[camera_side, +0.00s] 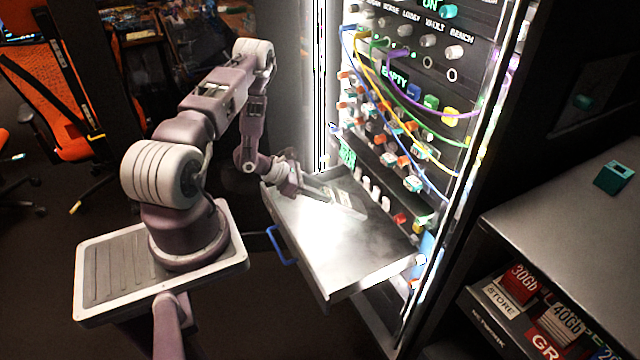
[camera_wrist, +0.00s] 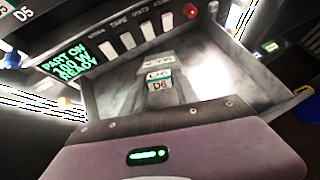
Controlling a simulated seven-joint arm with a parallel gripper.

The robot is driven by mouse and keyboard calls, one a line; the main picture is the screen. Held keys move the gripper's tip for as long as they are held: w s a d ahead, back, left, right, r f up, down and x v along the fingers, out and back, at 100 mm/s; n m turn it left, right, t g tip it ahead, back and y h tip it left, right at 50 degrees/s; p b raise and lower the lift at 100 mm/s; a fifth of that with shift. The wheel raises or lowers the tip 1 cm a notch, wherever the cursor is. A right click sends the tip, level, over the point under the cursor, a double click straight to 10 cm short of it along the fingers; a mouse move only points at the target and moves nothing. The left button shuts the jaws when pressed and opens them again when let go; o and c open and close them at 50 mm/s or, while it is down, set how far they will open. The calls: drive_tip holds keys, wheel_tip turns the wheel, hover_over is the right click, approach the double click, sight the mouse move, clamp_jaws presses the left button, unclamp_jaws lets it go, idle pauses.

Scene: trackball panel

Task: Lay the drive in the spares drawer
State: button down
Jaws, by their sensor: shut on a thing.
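The spares drawer (camera_side: 345,262) is pulled out of the rack, with a blue handle (camera_side: 283,246) at its front. Its bare grey floor also shows in the wrist view (camera_wrist: 215,80). My gripper (camera_side: 322,192) is over the inner left part of the drawer, shut on the drive. The drive (camera_wrist: 158,83) is a grey, narrow block with pale labels, one reading D6. In the side view the drive (camera_side: 346,206) is a pale, slim shape over the drawer. Whether it touches the drawer floor I cannot tell. The jaws' grip is mostly hidden.
The rack panel (camera_side: 430,45) behind the drawer carries knobs, coloured plugs and hanging cables. A green display (camera_wrist: 72,64) and white switches (camera_wrist: 128,38) sit just above the drawer. A shelf (camera_side: 560,215) with a teal block (camera_side: 613,177) stands at right. Most of the drawer floor is clear.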

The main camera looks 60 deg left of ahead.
drive_tip(key=shift+f, duration=2.7)
drive_tip(key=c, duration=0.9)
unclamp_jaws()
drive_tip(key=shift+o, duration=0.2)
drive_tip(key=v, duration=0.7)
